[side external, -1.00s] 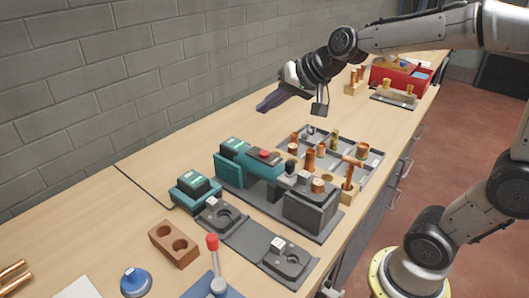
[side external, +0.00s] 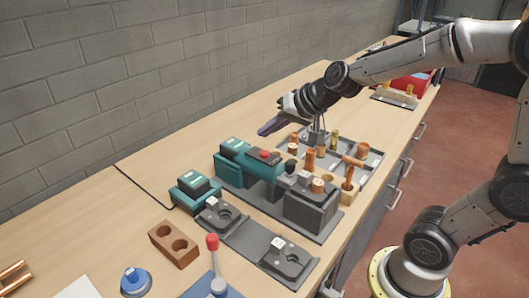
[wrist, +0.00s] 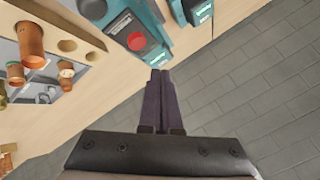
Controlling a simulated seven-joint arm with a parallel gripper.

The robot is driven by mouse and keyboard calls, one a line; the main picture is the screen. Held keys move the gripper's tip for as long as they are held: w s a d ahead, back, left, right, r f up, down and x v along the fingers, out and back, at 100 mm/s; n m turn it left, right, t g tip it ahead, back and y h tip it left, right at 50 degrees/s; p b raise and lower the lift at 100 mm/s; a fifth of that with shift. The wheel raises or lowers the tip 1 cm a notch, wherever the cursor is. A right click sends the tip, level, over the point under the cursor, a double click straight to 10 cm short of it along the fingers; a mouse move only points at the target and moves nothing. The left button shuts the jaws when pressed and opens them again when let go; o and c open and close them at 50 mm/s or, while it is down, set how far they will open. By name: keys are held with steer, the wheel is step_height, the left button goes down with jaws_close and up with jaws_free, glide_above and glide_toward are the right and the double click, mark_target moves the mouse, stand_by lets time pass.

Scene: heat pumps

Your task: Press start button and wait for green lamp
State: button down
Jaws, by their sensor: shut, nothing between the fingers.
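A teal machine (side external: 262,188) with a dark grey block at its right end stands on the bench. A red round button (side external: 264,154) sits on a dark panel on its top. The button also shows in the wrist view (wrist: 137,41), up and left of my fingertips. My gripper (side external: 263,131) is shut and empty, with its dark purple fingers above and behind the machine, apart from the button. In the wrist view my fingertips (wrist: 160,73) are pressed together. I cannot make out a lit green lamp in either view.
A grey tray (side external: 340,177) with copper fittings lies behind and right of the machine. A smaller teal unit (side external: 195,188) stands at its left. Dark fixtures (side external: 288,262), a brown block (side external: 173,243) and a red-knobbed lever (side external: 212,243) are in front. A brick wall runs behind the bench.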

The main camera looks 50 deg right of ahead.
mark_target(268, 154)
steer(key=shift+f, duration=1.5)
steer(key=shift+f, duration=0.15)
stand_by(0.9)
steer(key=shift+f, duration=0.3)
steer(key=shift+f, duration=0.45)
stand_by(0.9)
steer(key=shift+r, duration=0.85)
steer(key=shift+r, duration=2.5)
